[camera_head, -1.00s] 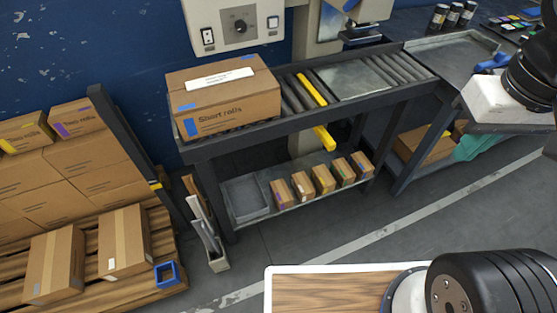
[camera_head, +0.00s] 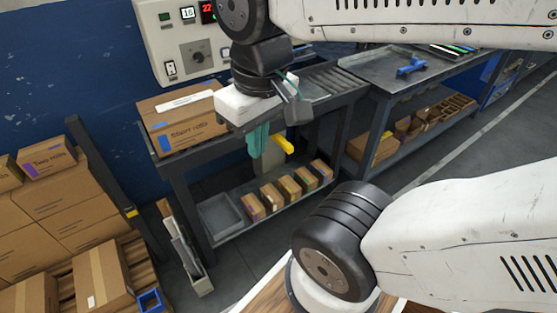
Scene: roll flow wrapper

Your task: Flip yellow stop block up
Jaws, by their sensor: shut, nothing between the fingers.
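The yellow stop block's lower end (camera_head: 284,144) sticks out below the front edge of the roller table in the head view. The rest of it, up among the rollers, is hidden behind my arm. My gripper (camera_head: 256,153) has teal fingers pointing down, shut with nothing between them. In the picture it is just left of the yellow end, in front of the table's front rail. I cannot tell whether it touches the yellow part.
A "Short rolls" carton (camera_head: 185,117) sits on the left of the roller table (camera_head: 180,163). A lower shelf holds several small boxes (camera_head: 290,187) and a grey tray (camera_head: 220,214). A control panel (camera_head: 190,50) is behind. Stacked cartons (camera_head: 70,205) stand at left.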

